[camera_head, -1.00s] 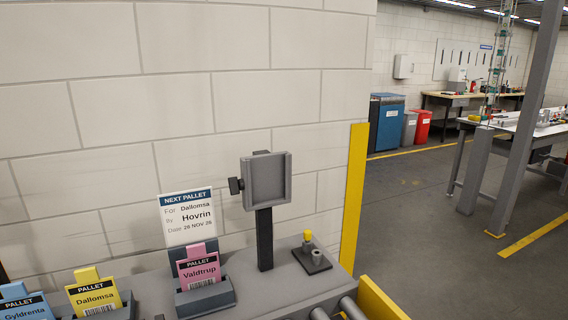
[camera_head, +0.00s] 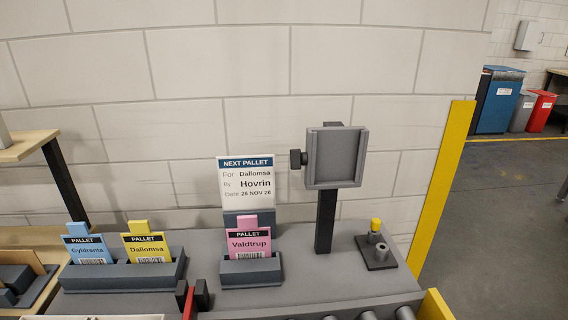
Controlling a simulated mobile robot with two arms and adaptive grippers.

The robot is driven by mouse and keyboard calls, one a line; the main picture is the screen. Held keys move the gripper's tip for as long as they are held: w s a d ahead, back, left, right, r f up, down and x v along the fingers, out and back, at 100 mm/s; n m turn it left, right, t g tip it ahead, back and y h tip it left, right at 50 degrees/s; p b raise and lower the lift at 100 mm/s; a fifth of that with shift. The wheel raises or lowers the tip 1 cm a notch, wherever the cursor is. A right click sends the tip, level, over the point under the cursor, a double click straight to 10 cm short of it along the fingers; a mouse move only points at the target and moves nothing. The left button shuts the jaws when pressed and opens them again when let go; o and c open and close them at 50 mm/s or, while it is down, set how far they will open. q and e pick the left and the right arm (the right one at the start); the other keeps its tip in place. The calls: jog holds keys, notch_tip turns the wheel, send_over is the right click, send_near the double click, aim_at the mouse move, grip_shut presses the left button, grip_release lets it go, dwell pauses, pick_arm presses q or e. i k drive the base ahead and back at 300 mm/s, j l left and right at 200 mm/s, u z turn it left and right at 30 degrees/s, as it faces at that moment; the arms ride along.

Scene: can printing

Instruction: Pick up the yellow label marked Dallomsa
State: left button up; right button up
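The yellow label marked Dallomsa (camera_head: 147,246) stands upright in the right part of a dark grey holder (camera_head: 120,280) on the grey bench. Its narrow yellow tab sticks up above the black PALLET band, and a barcode shows near its lower edge. The blue label marked Gyldrenta (camera_head: 88,247) stands in the same holder, to its left. The pink label marked Valdtrup (camera_head: 249,243) stands in a separate holder (camera_head: 251,272) to the right.
A NEXT PALLET card (camera_head: 246,183) reads Dallomsa, Hovrin. A grey frame on a post (camera_head: 336,158) and a small base with a yellow-topped peg (camera_head: 376,245) stand to the right. Rollers line the bench's front right edge.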

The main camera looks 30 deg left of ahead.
aim_at(143, 246)
jog(key=u, duration=1.95)
